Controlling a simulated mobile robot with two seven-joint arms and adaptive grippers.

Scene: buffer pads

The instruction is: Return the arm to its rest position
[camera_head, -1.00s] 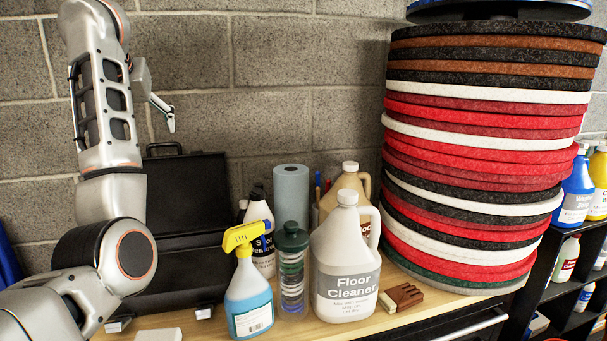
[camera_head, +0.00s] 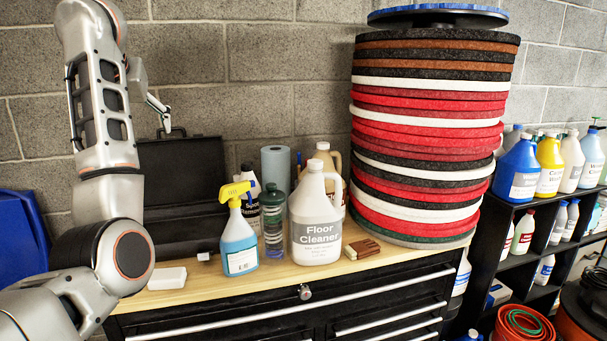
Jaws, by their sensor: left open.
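My left arm rises along the left side of the head view, folded upward. Its gripper (camera_head: 160,112) is partly hidden behind the forearm, high against the block wall. The visible finger is pale and thin, and nothing shows in it. It is open, above the black open case (camera_head: 183,165) and apart from everything on the bench. My right gripper is not in view.
The wooden bench top (camera_head: 185,297) holds a spray bottle (camera_head: 240,240), a Floor Cleaner jug (camera_head: 315,235), a brush (camera_head: 362,249) and a white block (camera_head: 167,278). A tall pad stack (camera_head: 425,140) stands at right, beside black shelves (camera_head: 510,215) of bottles.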

